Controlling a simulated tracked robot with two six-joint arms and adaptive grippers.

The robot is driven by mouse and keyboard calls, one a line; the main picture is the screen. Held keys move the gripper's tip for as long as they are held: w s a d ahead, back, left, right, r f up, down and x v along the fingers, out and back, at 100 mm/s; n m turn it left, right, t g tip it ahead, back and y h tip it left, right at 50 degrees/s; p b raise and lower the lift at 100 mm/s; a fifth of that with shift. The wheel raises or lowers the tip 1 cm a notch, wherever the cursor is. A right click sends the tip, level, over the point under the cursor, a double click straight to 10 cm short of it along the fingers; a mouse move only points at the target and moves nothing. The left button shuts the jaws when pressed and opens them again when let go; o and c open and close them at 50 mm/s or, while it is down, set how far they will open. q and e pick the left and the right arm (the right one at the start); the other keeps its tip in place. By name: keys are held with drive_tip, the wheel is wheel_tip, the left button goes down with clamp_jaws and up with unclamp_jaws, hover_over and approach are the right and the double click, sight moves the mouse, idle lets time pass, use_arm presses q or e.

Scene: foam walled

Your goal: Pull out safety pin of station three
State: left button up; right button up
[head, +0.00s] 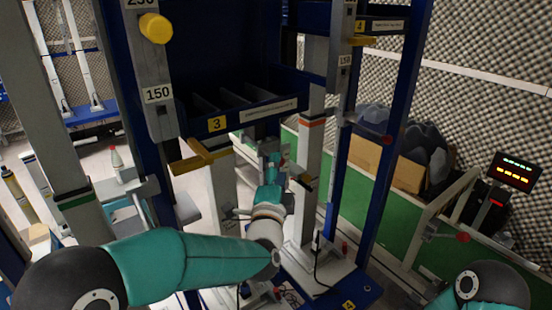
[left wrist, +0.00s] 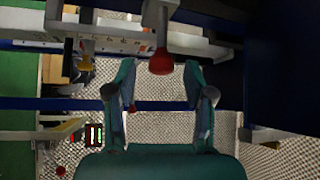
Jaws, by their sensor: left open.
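Station three carries a yellow label "3" (head: 217,124) on the front of a dark blue tray. My left gripper (head: 272,158) is below and to the right of this label, beside the grey post, and is open. In the left wrist view, a red knob (left wrist: 161,63) on a grey fitting shows between the open fingertips of my left gripper (left wrist: 160,72). I see no contact between fingers and knob. That it is the safety pin is not certain. In the head view, the gripper hides most of that spot. My right gripper is out of view.
A yellow lever (head: 200,159) sticks out below the tray, and a yellow knob (head: 155,28) sits on the upper left post. Blue and grey posts stand close around my left arm. A lit display (head: 515,171) stands at the right. Cardboard boxes (head: 375,160) are behind.

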use_arm(q)
drive_tip(key=shift+x, duration=1.5)
clamp_jaws()
